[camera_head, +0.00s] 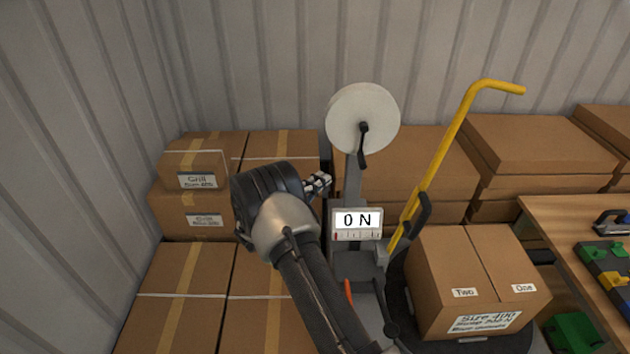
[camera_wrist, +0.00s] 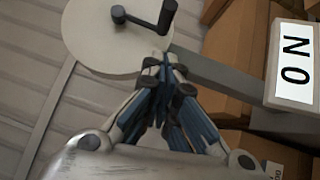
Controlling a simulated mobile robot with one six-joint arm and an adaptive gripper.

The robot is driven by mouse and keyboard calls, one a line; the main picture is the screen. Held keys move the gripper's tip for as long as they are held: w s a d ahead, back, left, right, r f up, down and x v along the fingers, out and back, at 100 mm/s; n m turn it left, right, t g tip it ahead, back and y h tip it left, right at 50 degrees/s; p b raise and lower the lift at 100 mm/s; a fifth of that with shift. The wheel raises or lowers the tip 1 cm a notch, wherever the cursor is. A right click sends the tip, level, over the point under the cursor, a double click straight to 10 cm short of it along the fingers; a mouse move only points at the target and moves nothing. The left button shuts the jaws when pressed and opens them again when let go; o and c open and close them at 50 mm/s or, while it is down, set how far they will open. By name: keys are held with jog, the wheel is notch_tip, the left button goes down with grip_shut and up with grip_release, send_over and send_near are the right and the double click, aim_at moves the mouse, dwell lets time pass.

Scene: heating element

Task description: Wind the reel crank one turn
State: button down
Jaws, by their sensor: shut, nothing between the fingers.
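The round white reel (camera_head: 346,112) stands on a grey upright post behind the display. Its black crank (camera_head: 363,146) is at the reel's middle, with the arm hanging down to a handle at the lower end. In the wrist view the reel (camera_wrist: 90,45) is at the upper left and the crank (camera_wrist: 142,20) at its top edge. My gripper (camera_head: 319,183) is shut and empty, left of the post and below the reel. In the wrist view my gripper (camera_wrist: 165,62) points toward the reel, its tips apart from the crank as far as I can tell.
A display (camera_head: 357,222) on the post reads 0 N. A yellow handle bar (camera_head: 447,140) rises to the right. Cartons (camera_head: 195,165) are stacked at left and behind. A labelled box (camera_head: 475,275) and a wooden table (camera_head: 560,225) with tools stand at right.

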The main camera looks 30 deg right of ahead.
jog(key=s+x, duration=0.2)
jog(key=x, duration=0.6)
jog(key=shift+s+d+r+p, duration=0.2)
jog(key=shift+s+d+p, duration=0.1)
jog(key=shift+d, duration=0.35)
jog(key=shift+s+d+b, duration=0.3)
jog(key=shift+d+b, duration=0.1)
jog(key=shift+d, duration=0.15)
jog(key=shift+a+f, duration=0.1)
